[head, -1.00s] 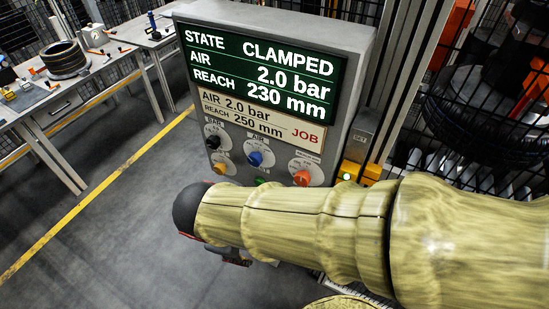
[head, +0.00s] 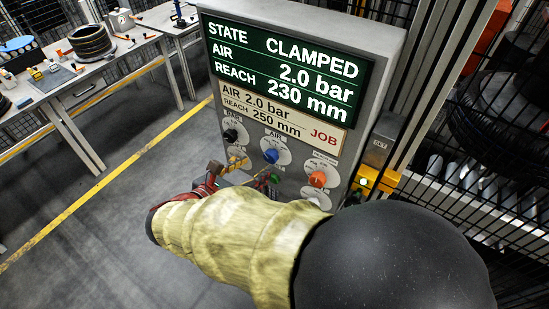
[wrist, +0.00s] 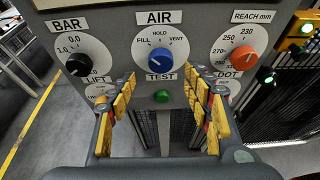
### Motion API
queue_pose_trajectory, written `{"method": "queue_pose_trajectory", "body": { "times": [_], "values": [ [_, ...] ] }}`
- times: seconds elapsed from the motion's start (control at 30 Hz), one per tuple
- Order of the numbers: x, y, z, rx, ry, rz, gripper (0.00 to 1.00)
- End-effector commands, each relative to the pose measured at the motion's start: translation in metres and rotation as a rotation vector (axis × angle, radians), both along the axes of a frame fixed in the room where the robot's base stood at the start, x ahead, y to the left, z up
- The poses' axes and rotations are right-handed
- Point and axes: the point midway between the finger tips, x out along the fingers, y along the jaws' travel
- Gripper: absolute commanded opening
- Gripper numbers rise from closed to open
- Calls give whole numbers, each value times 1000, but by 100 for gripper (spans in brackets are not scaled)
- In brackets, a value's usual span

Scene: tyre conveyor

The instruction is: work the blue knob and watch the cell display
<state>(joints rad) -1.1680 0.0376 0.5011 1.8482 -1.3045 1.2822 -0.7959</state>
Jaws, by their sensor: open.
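The blue knob (head: 270,156) sits on the grey panel, between a black knob and an orange knob. In the wrist view the blue knob (wrist: 159,62) is on the AIR dial, marked FILL, HOLD and VENT; its pointer is too small to read. The cell display (head: 285,68) reads STATE CLAMPED, AIR 2.0 bar, REACH 230 mm. My gripper (head: 252,172) is open and empty at the panel's lower part, just below the blue knob. In the wrist view its yellow-padded fingers (wrist: 162,86) stand on either side below the knob, apart from it.
A job card (head: 279,116) reads AIR 2.0 bar, REACH 250 mm. The black BAR knob (wrist: 78,65), orange REACH knob (wrist: 247,57) and green TEST button (wrist: 162,96) are close by. A SET box (head: 376,153) and mesh fence stand right; a workbench (head: 110,53) stands left.

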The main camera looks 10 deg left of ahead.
Motion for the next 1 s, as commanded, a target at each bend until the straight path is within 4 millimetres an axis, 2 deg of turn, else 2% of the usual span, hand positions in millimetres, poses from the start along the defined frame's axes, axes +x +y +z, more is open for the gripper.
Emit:
{"method": "queue_pose_trajectory", "body": {
  "times": [0.5,0.9,1.0],
  "values": [
    [57,-25,-27,0,3,-4,50],
    [65,-28,-29,0,2,-1,50],
    [65,-27,-29,1,3,-1,45]
  ]
}}
